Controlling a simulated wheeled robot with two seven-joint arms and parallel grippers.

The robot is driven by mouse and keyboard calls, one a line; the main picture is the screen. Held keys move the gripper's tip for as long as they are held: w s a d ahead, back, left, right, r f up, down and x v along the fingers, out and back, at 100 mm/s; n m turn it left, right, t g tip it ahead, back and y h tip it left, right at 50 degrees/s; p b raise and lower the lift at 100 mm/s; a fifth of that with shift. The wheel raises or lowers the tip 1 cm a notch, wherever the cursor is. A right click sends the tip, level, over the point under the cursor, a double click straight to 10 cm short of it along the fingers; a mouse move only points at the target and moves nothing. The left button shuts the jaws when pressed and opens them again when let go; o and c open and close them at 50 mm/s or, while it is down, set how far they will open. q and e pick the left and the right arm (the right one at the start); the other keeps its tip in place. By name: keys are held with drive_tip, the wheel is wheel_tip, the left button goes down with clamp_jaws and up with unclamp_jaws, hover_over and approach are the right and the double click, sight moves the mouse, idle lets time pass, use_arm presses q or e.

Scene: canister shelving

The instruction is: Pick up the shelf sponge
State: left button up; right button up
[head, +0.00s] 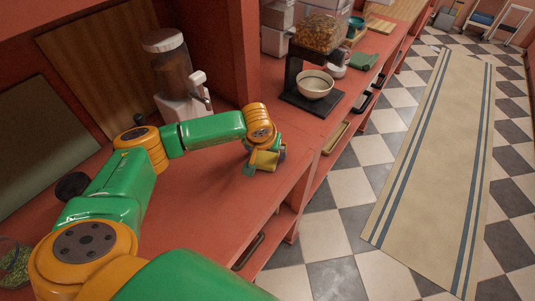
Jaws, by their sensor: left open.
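My left arm comes in from the left over the red counter (215,185). My left gripper (262,163) is open, low over the counter near its front edge, pointing down. Its fingers are small and partly turned away, and no held object can be made out. I cannot clearly identify the shelf sponge. A tan-yellow, flat item (336,138) sits in the open shelf space below the counter's front edge, right of the gripper and apart from it; I cannot tell whether it is the sponge. My right gripper is not in view.
A white-lidded dispenser (168,70) stands at the back left. Behind the gripper, a cereal dispenser (318,32) stands with a white bowl (315,85) on its dark base. A green item (363,61) lies farther back. A long beige rug (432,165) covers the checkered floor at right.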

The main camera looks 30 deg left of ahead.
use_arm(q)
drive_tip(key=shift+f, duration=0.2)
idle(0.4)
drive_tip(key=c, duration=1.3)
drive_tip(key=shift+r, duration=0.25)
drive_tip(key=shift+w+r, duration=0.1)
drive_tip(key=shift+r, duration=0.05)
drive_tip(key=shift+a+r+b, duration=0.1)
drive_tip(key=shift+r+b, duration=0.55)
drive_tip(key=shift+b, duration=0.25)
drive_tip(key=s+d+r+b, duration=0.3)
drive_tip(key=s+d+r, duration=0.3)
drive_tip(key=s+r, duration=0.5)
drive_tip(key=shift+s+d+r, duration=0.15)
drive_tip(key=shift+s+r, duration=0.1)
drive_tip(key=shift+s, duration=0.65)
